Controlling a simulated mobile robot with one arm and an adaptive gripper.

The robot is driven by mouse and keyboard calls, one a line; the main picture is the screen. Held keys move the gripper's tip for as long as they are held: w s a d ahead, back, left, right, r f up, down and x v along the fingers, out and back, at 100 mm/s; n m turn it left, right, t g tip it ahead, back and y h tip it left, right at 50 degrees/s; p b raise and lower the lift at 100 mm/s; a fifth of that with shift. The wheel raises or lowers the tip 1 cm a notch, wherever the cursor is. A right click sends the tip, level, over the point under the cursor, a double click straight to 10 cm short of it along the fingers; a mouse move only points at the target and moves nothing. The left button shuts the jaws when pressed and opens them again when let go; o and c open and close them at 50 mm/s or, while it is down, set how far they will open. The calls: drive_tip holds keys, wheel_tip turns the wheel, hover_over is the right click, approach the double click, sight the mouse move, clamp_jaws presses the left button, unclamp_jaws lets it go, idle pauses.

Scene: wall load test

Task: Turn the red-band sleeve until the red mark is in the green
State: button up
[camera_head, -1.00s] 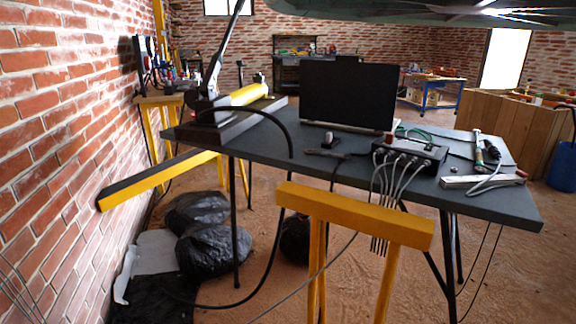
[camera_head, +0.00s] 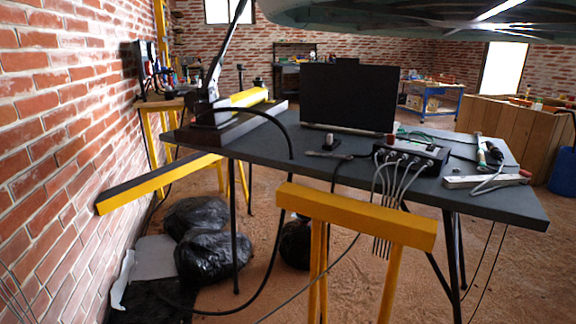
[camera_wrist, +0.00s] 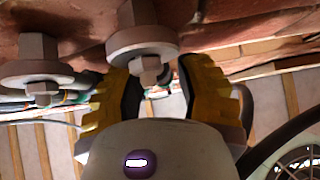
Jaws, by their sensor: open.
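My gripper (camera_wrist: 158,82) shows in the wrist view, its two yellow fingers with dark inner pads spread apart. A bolt with a round washer and hex nut (camera_wrist: 142,45) is at the fingertips, its lower end between them; I cannot tell whether either finger touches it. A similar bolt and washer (camera_wrist: 40,76) is to the left, outside the fingers. Both stick out of a reddish brick surface (camera_wrist: 80,20). I cannot make out a red-band sleeve, red mark or green zone in either view. My gripper is not in the head view.
A dark table (camera_head: 290,165) holds a black screen (camera_head: 348,97), a cabled box (camera_head: 412,156), tools and a yellow cylinder with a lever (camera_head: 245,97). A yellow trestle (camera_head: 355,215) stands in front. Black bags (camera_head: 212,255) lie by the brick wall (camera_head: 60,130). A black hose hangs from the table.

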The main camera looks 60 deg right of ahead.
drive_tip(key=v, duration=1.2)
drive_tip(key=shift+p, duration=0.3)
drive_tip(key=a+f+p+v, duration=0.1)
drive_tip(key=p+v, duration=0.3)
drive_tip(key=p, duration=0.1)
drive_tip(key=x, duration=1.5)
drive_tip(key=shift+w+d+r, duration=0.15)
drive_tip(key=shift+w+d, duration=0.05)
drive_tip(key=shift+w, duration=0.05)
clamp_jaws()
